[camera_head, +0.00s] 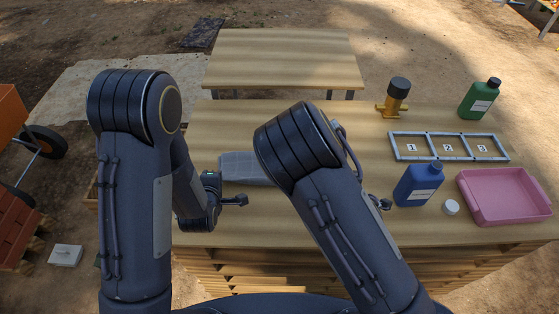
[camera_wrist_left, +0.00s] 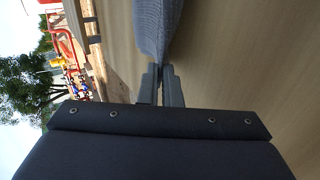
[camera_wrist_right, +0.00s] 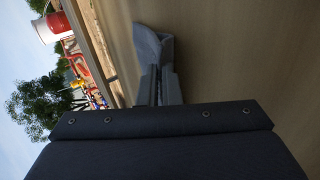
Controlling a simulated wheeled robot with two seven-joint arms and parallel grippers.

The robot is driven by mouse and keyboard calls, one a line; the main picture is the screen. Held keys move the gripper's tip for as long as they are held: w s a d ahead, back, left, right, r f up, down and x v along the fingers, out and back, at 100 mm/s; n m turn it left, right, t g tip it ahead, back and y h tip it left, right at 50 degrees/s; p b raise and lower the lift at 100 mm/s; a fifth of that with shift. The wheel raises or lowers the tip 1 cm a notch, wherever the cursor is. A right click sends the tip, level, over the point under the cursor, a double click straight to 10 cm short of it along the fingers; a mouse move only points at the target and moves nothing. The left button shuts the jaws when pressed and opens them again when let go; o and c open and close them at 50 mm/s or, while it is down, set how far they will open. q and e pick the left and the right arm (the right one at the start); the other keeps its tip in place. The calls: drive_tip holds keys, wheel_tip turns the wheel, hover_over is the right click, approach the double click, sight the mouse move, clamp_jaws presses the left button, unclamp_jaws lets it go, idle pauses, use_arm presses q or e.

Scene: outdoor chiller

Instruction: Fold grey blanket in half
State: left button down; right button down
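The grey blanket (camera_head: 245,168) lies on the near wooden table in the head view, and my right arm hides its right part. My left gripper (camera_head: 214,180) is at its left side, near the front edge. In the left wrist view the blanket (camera_wrist_left: 158,28) rises from between the close-set fingers of my left gripper (camera_wrist_left: 160,72). In the right wrist view a small curved piece of blanket (camera_wrist_right: 149,45) meets the close-set fingers of my right gripper (camera_wrist_right: 160,75). My right arm hides the right fingertips in the head view.
On the right of the near table (camera_head: 300,225) stand a blue bottle (camera_head: 418,186), white cap (camera_head: 450,207), pink tray (camera_head: 472,209), numbered frame (camera_head: 450,158), brass valve (camera_head: 395,98) and green bottle (camera_head: 480,98). A second table (camera_head: 285,60) behind is bare.

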use_arm(q)
drive_tip(key=c, duration=1.3)
unclamp_jaws()
use_arm(e)
drive_tip(key=c, duration=1.3)
unclamp_jaws()
use_arm(q)
drive_tip(key=shift+r, duration=0.35)
use_arm(e)
drive_tip(key=shift+r, duration=0.3)
use_arm(q)
drive_tip(key=s+r, duration=0.4)
drive_tip(key=r, duration=0.1)
drive_tip(key=s+r, duration=0.2)
drive_tip(key=r, duration=0.1)
drive_tip(key=shift+r, duration=0.2)
use_arm(e)
drive_tip(key=s+r, duration=0.4)
drive_tip(key=r, duration=0.1)
drive_tip(key=s+r, duration=0.2)
drive_tip(key=r, duration=0.1)
drive_tip(key=shift+r, duration=0.2)
